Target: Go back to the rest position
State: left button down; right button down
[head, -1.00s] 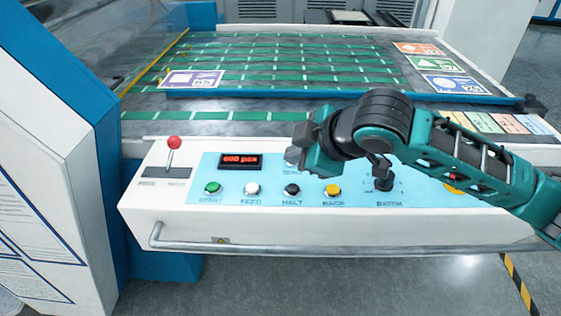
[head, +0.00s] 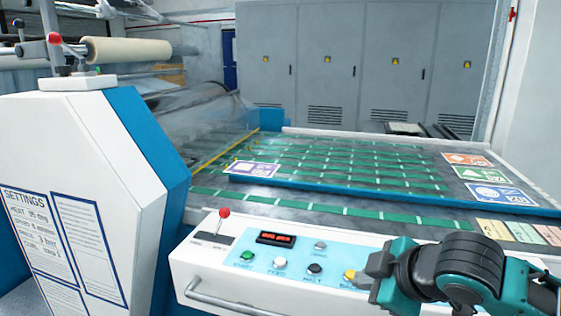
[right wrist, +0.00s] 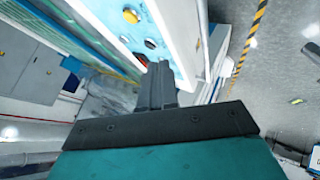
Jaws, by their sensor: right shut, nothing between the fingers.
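My right gripper (head: 370,283) is in front of the lower right part of the control panel (head: 300,250) in the head view, and my arm hides the panel's right end. In the right wrist view its fingers (right wrist: 162,80) are together with nothing between them, and the panel's edge and buttons lie beyond them. I cannot tell whether the fingers touch the panel. My left gripper is not in either view.
The white and blue machine housing (head: 85,190) stands at the left, with a settings sheet on it. A red-knobbed lever (head: 224,213) rises from the panel. The green-striped bed (head: 340,165) carries several printed cards. Grey cabinets (head: 360,75) stand behind.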

jog(key=s+a+f+m+t+y+p, duration=0.1)
jog(key=a+f+m, duration=0.15)
jog(key=f, duration=0.25)
jog(key=s+a+f+m+t+y+p, duration=0.1)
jog(key=s+f+m, duration=0.1)
jog(key=f+m, duration=0.3)
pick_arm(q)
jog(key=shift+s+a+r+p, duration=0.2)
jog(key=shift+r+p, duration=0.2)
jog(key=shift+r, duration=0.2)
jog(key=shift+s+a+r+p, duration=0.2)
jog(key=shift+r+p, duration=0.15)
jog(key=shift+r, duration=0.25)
pick_arm(e)
jog(key=s+d+f+m+h, duration=0.2)
jog(key=s+d+f, duration=0.1)
jog(key=s+f, duration=0.3)
jog(key=s+d+f+m+h, duration=0.2)
jog(key=s+d+f, duration=0.2)
jog(key=s+f, duration=0.3)
jog(key=shift+d+f+t, duration=0.2)
jog(key=shift+f+t, duration=0.1)
jog(key=shift+f, duration=0.2)
